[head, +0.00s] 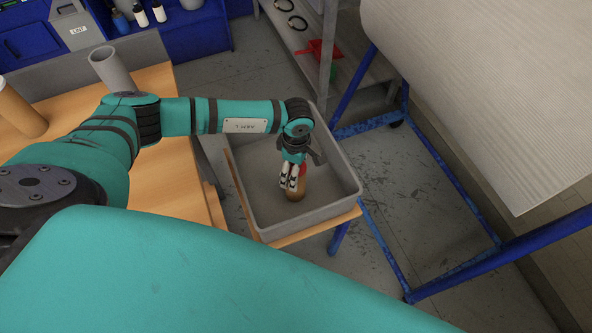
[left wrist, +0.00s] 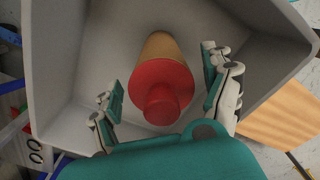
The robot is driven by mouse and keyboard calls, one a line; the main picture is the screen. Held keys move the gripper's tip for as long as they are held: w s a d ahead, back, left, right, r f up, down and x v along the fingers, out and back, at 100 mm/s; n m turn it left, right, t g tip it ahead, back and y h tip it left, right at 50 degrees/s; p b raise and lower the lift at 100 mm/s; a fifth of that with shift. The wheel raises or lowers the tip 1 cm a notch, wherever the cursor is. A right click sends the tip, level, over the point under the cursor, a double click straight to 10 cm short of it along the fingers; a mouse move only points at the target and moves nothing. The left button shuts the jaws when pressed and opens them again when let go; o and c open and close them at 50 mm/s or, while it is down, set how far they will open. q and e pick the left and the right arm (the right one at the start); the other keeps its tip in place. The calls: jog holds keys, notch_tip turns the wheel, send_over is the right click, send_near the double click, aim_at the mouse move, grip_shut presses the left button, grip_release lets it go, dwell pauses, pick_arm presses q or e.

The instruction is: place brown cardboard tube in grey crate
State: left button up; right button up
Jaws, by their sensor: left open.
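The grey crate (head: 312,218) stands on a small wooden-topped stand in the head view. In it is a brown cylinder with a red end (head: 300,194); its lower part is partly hidden by my fingers. In the left wrist view this cylinder (left wrist: 161,49) has its red stepped end towards the camera. My left gripper (head: 292,180) is inside the crate, pointing down. Its fingers are spread, one on each side of the red end, with gaps visible. My right gripper is not in view.
A grey tube (head: 112,69) stands on the wooden table (head: 170,198), left of the crate. A blue frame with a large pale roll (head: 480,80) is on the right. A grey shelf with a red item (head: 318,49) stands behind. Most of the crate floor is clear.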

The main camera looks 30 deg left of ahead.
pick_arm(q)
notch_tip(320, 180, up, 10)
jog(key=shift+r+b, duration=0.25)
jog(key=shift+b, duration=0.4)
